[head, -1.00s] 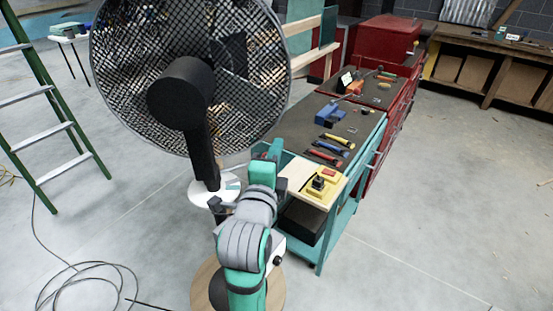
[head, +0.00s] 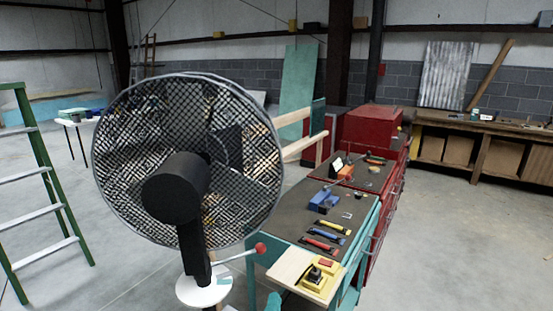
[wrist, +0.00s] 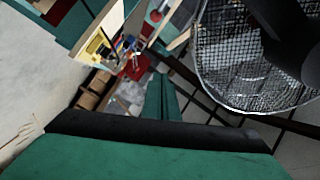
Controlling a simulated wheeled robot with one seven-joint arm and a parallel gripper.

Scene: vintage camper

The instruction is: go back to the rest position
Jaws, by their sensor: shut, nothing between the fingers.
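My gripper (wrist: 161,82) shows in the wrist view as two teal fingers side by side, shut with nothing between them. A broad black and teal part of my own arm fills the bottom of that view. The gripper points out over the workshop and touches nothing that I can see. In the head view only a small teal piece of my arm shows at the bottom edge, and the gripper cannot be made out there.
A large mesh fan (head: 190,150) stands close in front; it also shows in the wrist view (wrist: 250,60). Right of it are a teal tool cart (head: 345,225) and a red tool chest (head: 372,130). A green ladder (head: 45,180) stands left. Floor at right is clear.

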